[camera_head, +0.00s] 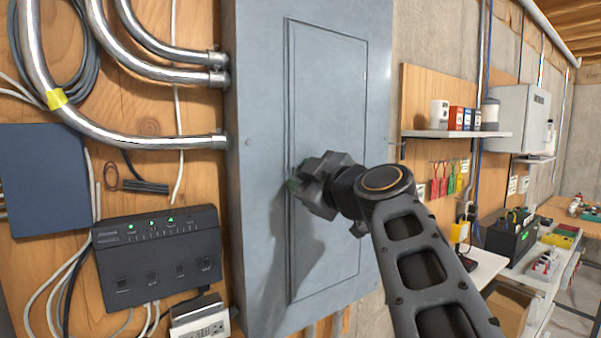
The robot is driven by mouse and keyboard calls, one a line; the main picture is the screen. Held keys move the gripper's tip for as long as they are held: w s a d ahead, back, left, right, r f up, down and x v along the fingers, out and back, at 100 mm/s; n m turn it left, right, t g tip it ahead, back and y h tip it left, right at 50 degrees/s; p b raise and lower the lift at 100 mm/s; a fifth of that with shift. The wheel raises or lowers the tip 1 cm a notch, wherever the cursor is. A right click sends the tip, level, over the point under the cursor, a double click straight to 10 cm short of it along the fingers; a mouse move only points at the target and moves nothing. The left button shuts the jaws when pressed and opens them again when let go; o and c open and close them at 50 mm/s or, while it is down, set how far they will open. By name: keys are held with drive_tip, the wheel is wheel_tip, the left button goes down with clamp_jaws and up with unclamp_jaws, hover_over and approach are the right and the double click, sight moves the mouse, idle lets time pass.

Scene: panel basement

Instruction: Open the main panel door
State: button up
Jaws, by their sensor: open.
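The main panel (258,220) is a tall grey-blue metal box on the plywood wall, in the middle of the head view. Its door (330,100) is a narrow upright rectangle that looks shut, flush in its frame. My gripper (297,184) is at the door's left edge, about halfway up, and points left toward the panel. It is open, but its fingertips are small and dark here. I cannot tell whether they touch the door. My gripper and wrist hide that part of the door edge, and any latch there. My arm comes in from the lower right and casts a shadow on the panel.
Metal conduits (150,140) enter the panel's left side. A black network box (158,258) and a blue box (45,178) hang on the plywood at left. A shelf (455,134) with small boxes and a workbench (485,268) are at right.

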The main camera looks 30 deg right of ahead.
drive_tip(key=shift+d, duration=0.1)
drive_tip(key=shift+d, duration=0.1)
drive_tip(key=c, duration=0.4)
clamp_jaws()
